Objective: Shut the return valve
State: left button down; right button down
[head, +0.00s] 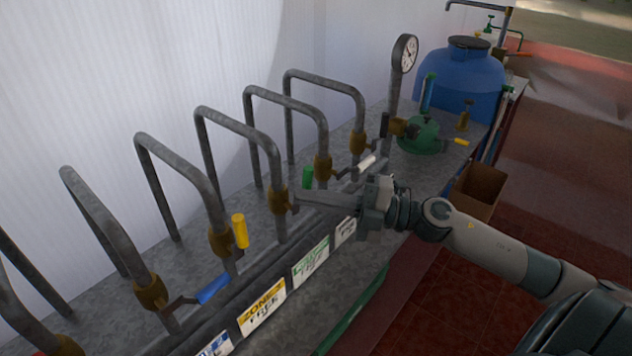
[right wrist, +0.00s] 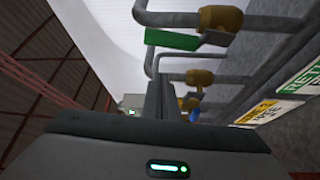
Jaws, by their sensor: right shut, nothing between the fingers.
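The return valve has a brass body (head: 279,200) on a bent grey pipe and a green handle (head: 308,178). The handle stands roughly upright in the head view. A green-lettered label (head: 310,262) is below; the right wrist view shows its start, "RETU" (right wrist: 302,77). My right gripper (head: 298,198) is shut and empty, its tips close beside the valve body, just below the green handle. In the right wrist view, the green handle (right wrist: 172,39) is beyond the fingertips (right wrist: 157,83); I cannot tell whether they touch. My left gripper is not in view.
Neighbouring pipes carry valves with yellow (head: 240,231), blue (head: 213,289), white (head: 363,168) and black (head: 385,124) handles. A gauge (head: 404,53), green-based fitting (head: 421,137) and blue tank (head: 460,78) stand behind. A brown box (head: 478,190) is at right. The red floor is largely clear.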

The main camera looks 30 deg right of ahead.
jog(key=shift+w+d+f+p, duration=0.15)
jog(key=shift+w+d+p, duration=0.25)
jog(key=shift+w+d, duration=0.25)
jog(key=shift+w+d+f+p, duration=0.15)
jog(key=shift+w+d+p, duration=0.2)
jog(key=shift+w+d, duration=0.3)
jog(key=shift+w+d+m+b, duration=0.1)
jog(key=shift+d+m+b, duration=0.35)
jog(key=shift+m, duration=0.05)
jog(key=w+d+f+m+t+h+b, duration=0.1)
jog(key=d+f+m+t+h+b, duration=0.1)
jog(key=m, duration=0.9)
jog(key=w+d+f+m+t+h+b, duration=0.1)
jog(key=d+f+m+t+h+b, duration=0.1)
jog(key=d+f+m+t+h, duration=0.3)
jog(key=shift+w+f+m+t, duration=0.25)
jog(key=shift+f+m+t, duration=0.4)
jog(key=shift+m+t, duration=1.85)
jog(key=shift+d+f+m+g, duration=0.1)
jog(key=shift+m+g, duration=0.6)
